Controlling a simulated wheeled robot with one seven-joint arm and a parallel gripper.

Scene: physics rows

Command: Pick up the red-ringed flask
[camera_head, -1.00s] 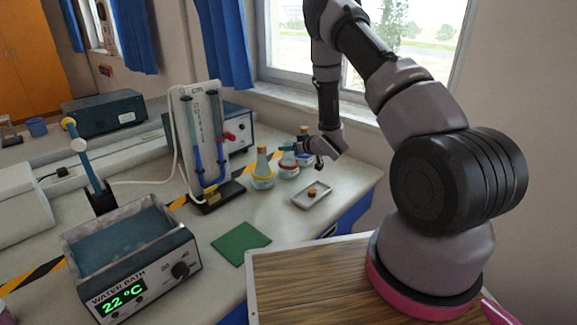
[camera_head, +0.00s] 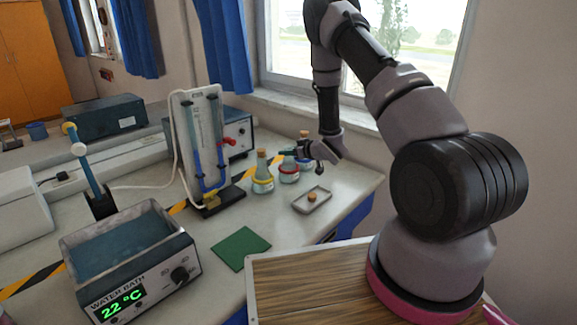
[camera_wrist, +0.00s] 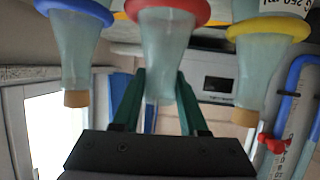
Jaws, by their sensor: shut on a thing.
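The red-ringed flask (camera_wrist: 164,55) shows in the middle of the wrist view, pale and upside down there, with its red ring near the top edge. My gripper (camera_wrist: 160,88) has its green fingers shut on either side of the flask's neck. The flask's stopper is not visible. In the head view the red-ringed flask (camera_head: 289,170) is on or just above the bench, among the other flasks. My gripper (camera_head: 300,152) meets its neck from the right. I cannot tell whether its base touches the bench.
A yellow-ringed flask (camera_head: 262,178) stands close on the left, and a blue-ringed flask (camera_wrist: 75,45) is close on the other side. A small tray (camera_head: 303,207) with a brown stopper lies in front. A stand with blue tubes (camera_head: 196,150) and a water bath (camera_head: 130,255) are to the left.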

